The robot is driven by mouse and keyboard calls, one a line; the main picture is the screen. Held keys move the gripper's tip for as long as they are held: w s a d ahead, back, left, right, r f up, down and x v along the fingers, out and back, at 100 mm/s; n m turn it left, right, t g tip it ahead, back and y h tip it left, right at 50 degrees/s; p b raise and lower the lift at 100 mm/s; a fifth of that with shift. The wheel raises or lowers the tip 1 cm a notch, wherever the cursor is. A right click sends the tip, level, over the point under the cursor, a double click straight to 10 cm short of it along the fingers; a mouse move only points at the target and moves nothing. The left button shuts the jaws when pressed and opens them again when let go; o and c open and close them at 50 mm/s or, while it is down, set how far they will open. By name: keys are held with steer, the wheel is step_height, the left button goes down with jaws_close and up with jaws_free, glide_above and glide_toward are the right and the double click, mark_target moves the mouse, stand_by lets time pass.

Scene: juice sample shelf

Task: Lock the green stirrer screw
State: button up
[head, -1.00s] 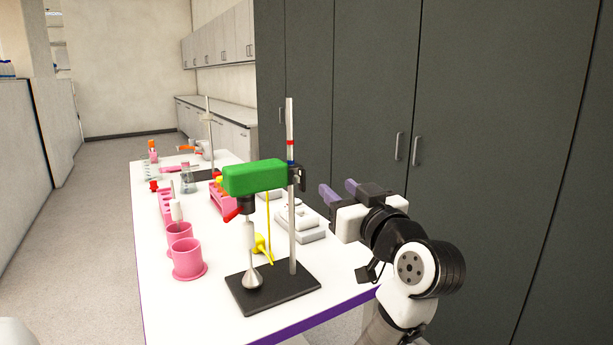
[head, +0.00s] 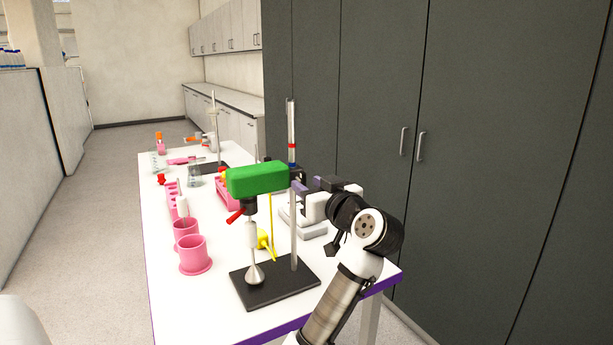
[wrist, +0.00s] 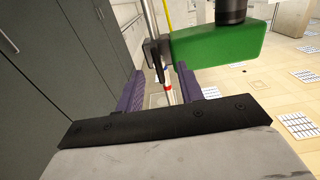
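The green stirrer (head: 257,179) is mounted on an upright metal rod (head: 294,235) above a black base plate (head: 268,285). It also fills the upper right of the wrist view (wrist: 220,46), which looks upside down. A black clamp (wrist: 153,48) joins it to the rod, and a thin dark piece, possibly the screw, sticks out from it. In the head view the clamp (head: 298,173) is partly hidden. My gripper (head: 309,185) is at the right of the rod, close to the clamp. Its purple fingers (wrist: 165,88) are apart with nothing held; the clamp appears just beyond them.
Pink beakers (head: 194,256), a yellow piece (head: 265,240) and a pink rack (head: 228,195) stand left of or behind the rod. A white device (head: 306,224) sits behind it. Tall dark cabinets (head: 375,120) stand at the right. The table's front left (head: 195,310) is clear.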

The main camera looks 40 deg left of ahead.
steer(key=shift+x, duration=1)
steer(key=shift+d, duration=0.1)
jaws_close()
